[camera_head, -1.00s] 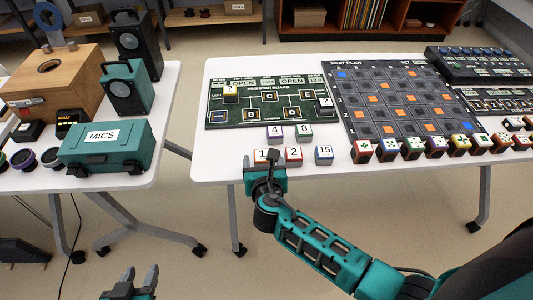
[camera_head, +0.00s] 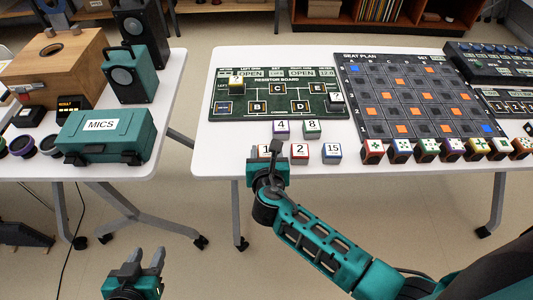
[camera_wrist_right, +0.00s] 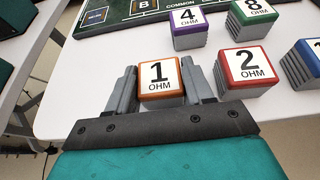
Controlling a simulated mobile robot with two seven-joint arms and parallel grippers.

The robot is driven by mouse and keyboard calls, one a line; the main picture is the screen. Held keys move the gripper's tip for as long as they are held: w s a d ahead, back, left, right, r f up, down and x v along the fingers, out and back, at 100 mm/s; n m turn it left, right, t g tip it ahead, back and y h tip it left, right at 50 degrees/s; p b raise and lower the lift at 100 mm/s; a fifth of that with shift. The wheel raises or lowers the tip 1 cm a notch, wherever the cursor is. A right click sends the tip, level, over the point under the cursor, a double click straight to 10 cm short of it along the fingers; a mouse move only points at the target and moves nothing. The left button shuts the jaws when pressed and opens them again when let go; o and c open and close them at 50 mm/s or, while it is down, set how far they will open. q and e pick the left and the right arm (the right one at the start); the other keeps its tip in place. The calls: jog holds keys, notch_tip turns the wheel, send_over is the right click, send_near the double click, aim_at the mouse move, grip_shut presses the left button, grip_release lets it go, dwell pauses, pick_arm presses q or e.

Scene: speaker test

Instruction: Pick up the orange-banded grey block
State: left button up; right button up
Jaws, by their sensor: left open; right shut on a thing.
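The orange-banded grey block (camera_wrist_right: 160,81), marked 1 OHM, sits between the two fingers of my right gripper (camera_wrist_right: 159,68) in the right wrist view. The fingers are shut on its sides. In the head view the block (camera_head: 262,150) shows at the front edge of the right table, partly hidden by my right gripper (camera_head: 269,160). I cannot tell whether it is lifted off the table. My left gripper (camera_head: 145,257) is open and empty, low in the head view, in front of the left table.
A red-banded block (camera_wrist_right: 245,67) stands close to the right of the held block; a purple-banded block (camera_wrist_right: 188,28) is behind. Blue- and green-banded blocks stand nearby. The resistor board (camera_head: 264,115) and seat plan (camera_head: 400,88) lie behind. A teal MICS case (camera_head: 107,137) is on the left table.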

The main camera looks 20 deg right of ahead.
jog(key=c, duration=0.5)
